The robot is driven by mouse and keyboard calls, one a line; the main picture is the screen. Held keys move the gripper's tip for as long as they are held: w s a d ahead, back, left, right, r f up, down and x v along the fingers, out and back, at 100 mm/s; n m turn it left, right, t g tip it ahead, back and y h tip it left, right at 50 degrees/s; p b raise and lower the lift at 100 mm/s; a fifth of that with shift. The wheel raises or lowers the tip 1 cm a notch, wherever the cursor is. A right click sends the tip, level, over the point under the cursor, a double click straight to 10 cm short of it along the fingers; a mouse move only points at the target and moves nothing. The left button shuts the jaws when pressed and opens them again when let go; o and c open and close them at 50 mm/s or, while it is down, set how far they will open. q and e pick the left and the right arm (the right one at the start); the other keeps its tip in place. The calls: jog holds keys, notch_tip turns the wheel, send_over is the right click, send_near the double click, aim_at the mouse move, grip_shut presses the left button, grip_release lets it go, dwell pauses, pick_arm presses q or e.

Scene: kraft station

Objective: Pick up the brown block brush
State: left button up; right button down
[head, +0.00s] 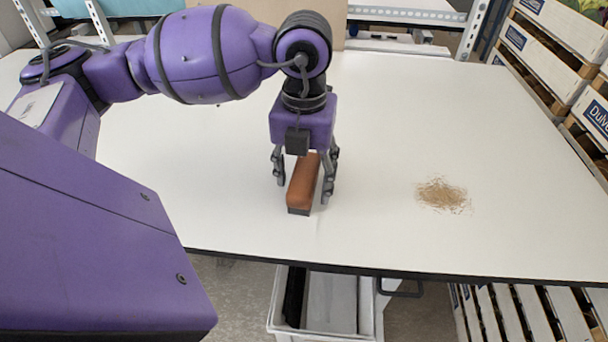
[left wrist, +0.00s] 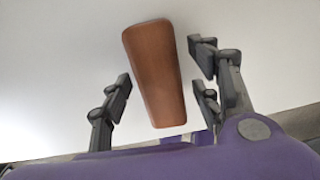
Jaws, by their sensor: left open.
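The brown block brush (head: 303,186) lies on the white table, its long side running away from me, with a dark strip along its bottom. In the left wrist view the brush (left wrist: 154,72) sits between the open fingers of the left gripper (left wrist: 165,90), with a gap showing on both sides. It extends beyond the fingertips there. My right gripper is in neither view.
A small pile of straw-coloured shavings (head: 442,194) lies on the table (head: 400,120) to the right of the brush. Stacked wooden crates (head: 560,60) stand at the right edge. A pale bin (head: 330,305) is below the front edge. The table is otherwise mostly clear.

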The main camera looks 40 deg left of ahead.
pick_arm(q)
jog(key=shift+f, duration=0.25)
jog(key=c, duration=1.3)
jog(key=shift+c, duration=0.2)
jog(key=shift+r, duration=0.1)
